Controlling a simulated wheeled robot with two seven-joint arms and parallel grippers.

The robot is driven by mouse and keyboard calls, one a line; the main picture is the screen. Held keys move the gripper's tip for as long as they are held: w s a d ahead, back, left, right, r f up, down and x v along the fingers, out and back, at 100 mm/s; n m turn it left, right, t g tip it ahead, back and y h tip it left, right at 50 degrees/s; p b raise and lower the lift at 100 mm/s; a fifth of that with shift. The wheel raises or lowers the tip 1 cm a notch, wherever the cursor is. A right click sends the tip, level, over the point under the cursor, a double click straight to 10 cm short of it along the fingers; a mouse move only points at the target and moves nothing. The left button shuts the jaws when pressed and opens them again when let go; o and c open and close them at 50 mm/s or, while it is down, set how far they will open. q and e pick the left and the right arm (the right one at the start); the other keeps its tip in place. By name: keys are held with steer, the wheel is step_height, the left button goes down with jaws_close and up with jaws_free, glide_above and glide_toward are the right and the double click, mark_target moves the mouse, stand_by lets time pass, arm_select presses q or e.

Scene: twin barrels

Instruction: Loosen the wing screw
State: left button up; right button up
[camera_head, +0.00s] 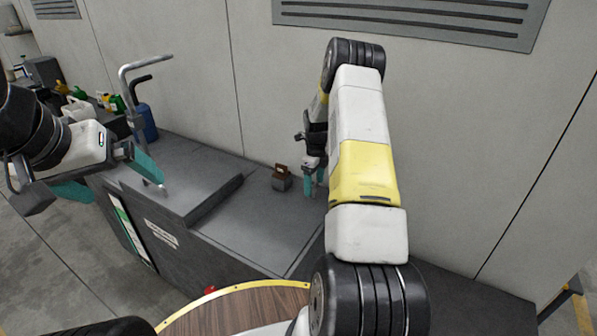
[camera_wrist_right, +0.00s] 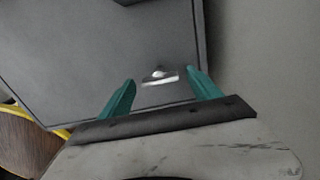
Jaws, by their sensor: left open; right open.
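A small silvery piece, which looks like the wing screw (camera_wrist_right: 160,77), sits on the dark grey top of a cabinet (camera_wrist_right: 70,65) in the right wrist view. My right gripper (camera_wrist_right: 158,97) is open, with its teal fingers spread to either side of the screw in that view. How far above the screw they are I cannot tell. In the head view the right gripper (camera_head: 313,186) points down over the cabinet's right part, and I cannot make out the screw there. My left gripper (camera_head: 110,178) is open and empty, at the left near the bent metal handle.
A small brown block with a handle (camera_head: 282,179) stands on the cabinet left of my right gripper. A bent grey pipe handle (camera_head: 127,95) rises at the cabinet's left. A wooden round top with a yellow rim (camera_head: 235,309) is in front. Bottles (camera_head: 77,109) stand behind left.

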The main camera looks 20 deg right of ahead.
steer(key=shift+f, duration=0.15)
steer(key=c, duration=1.4)
steer(key=shift+n, duration=0.3)
